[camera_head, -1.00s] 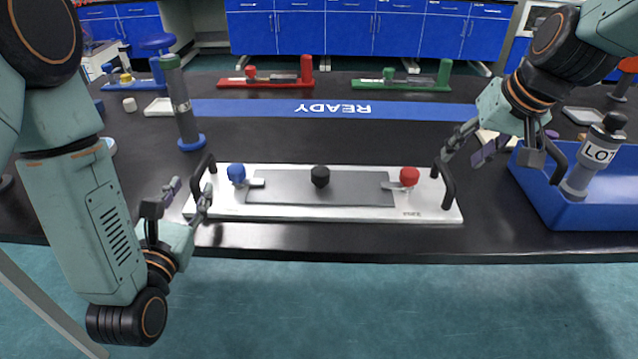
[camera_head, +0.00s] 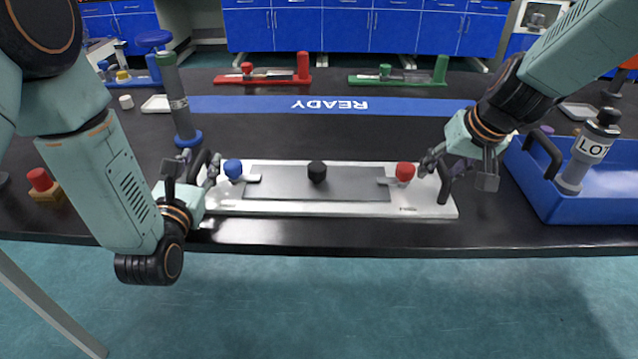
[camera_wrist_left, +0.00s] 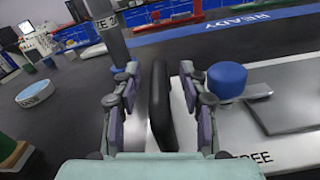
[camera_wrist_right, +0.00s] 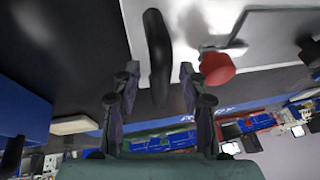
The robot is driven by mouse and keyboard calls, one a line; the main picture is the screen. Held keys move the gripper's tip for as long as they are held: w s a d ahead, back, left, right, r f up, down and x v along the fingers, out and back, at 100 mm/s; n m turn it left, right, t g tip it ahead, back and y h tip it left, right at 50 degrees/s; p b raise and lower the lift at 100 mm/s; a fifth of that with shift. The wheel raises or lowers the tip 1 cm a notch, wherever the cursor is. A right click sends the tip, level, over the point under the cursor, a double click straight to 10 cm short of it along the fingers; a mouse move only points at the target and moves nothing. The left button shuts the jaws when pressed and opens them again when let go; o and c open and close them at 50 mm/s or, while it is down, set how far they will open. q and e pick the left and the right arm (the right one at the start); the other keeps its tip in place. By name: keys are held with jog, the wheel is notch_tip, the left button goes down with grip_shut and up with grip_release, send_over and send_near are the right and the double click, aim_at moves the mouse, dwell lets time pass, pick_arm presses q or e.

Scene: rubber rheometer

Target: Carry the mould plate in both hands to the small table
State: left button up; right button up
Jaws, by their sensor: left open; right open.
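The mould plate (camera_head: 300,208) lies flat on the dark bench near its front edge. It is a silver plate with a grey centre panel and a blue (camera_head: 233,169), a black (camera_head: 317,171) and a red knob (camera_head: 405,172). My left gripper (camera_head: 193,160) is open at the plate's left end; the left wrist view shows the black left handle (camera_wrist_left: 160,105) between its fingers, not clamped. My right gripper (camera_head: 440,170) is open at the right end; the right wrist view shows the black right handle (camera_wrist_right: 157,50) just ahead of and between its fingers. The small table is not identifiable.
A blue bin (camera_head: 600,200) with a grey cylinder (camera_head: 587,155) stands close right of the plate. A tall grey cylinder (camera_head: 178,100) stands behind the left gripper. Red (camera_head: 265,80) and green (camera_head: 400,80) fixtures stand further back.

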pick_arm(q)
grip_shut()
pick_arm(e)
grip_shut()
dwell(0.6)
pick_arm(q)
jog(key=shift+w+r, duration=0.1)
jog(key=shift+w, duration=0.05)
pick_arm(e)
jog(key=shift+w+r, duration=0.15)
jog(key=shift+w, duration=0.05)
